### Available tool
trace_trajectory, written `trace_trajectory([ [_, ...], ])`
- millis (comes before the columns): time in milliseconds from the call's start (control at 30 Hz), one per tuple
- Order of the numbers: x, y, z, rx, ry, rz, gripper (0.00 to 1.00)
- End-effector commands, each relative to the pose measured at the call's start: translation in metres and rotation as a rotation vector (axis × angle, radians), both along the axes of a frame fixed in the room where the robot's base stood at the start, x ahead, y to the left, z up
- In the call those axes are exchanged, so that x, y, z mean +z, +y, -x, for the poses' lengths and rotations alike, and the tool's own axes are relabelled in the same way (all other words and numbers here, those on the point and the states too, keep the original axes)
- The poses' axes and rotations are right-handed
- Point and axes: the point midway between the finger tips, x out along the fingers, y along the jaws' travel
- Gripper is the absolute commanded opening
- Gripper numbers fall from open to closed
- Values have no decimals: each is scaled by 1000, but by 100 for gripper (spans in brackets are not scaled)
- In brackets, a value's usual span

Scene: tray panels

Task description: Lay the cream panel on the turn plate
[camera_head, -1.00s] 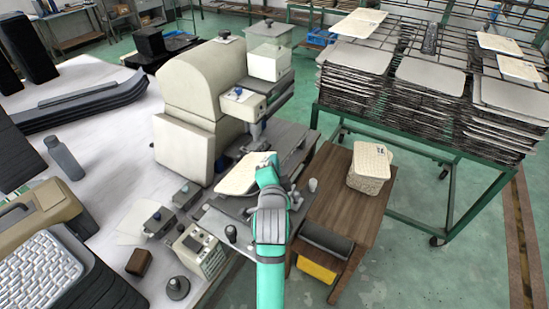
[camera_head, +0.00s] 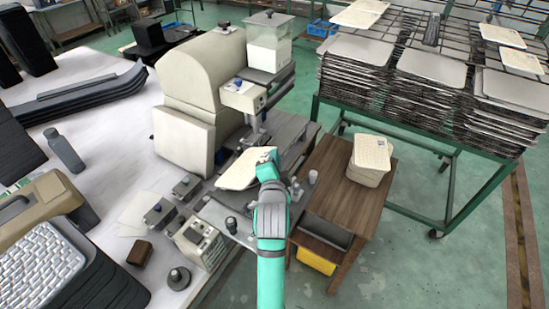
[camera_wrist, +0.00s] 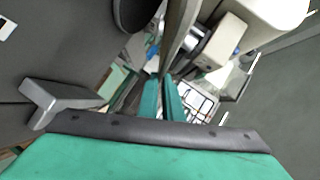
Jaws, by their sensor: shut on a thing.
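The cream panel (camera_head: 243,172) is in my gripper (camera_head: 268,157), which is shut on its edge nearest the arm. The panel is in the air over the front of the cream machine, tilted in the picture. In the wrist view, it shows nearly edge-on (camera_wrist: 179,38), running up from between my two green fingertips (camera_wrist: 162,84). I cannot make out the turn plate for certain; the panel and arm cover part of the dark machine bed (camera_head: 222,212).
The cream machine (camera_head: 200,85) stands behind the panel. Small boxes and a control box (camera_head: 200,242) stand at its left front. A wooden table (camera_head: 345,205) with a stack of cream panels (camera_head: 369,160) is at the right. A green rack (camera_head: 385,128) holds trays behind.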

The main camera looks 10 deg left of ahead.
Motion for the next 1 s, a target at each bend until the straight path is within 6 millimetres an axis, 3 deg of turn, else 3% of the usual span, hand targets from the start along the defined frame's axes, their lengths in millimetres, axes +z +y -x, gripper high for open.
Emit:
trace_trajectory([
  [367, 0, -1, 0, -1, 0, 0, 0],
  [400, 0, -1, 0, -2, 0, 1, 15],
  [467, 0, -2, 0, -2, 0, 1, 28],
  [800, 0, -2, 2, -2, 0, 1, 28],
  [1000, 6, -5, 25, -2, -1, 0, 28],
])
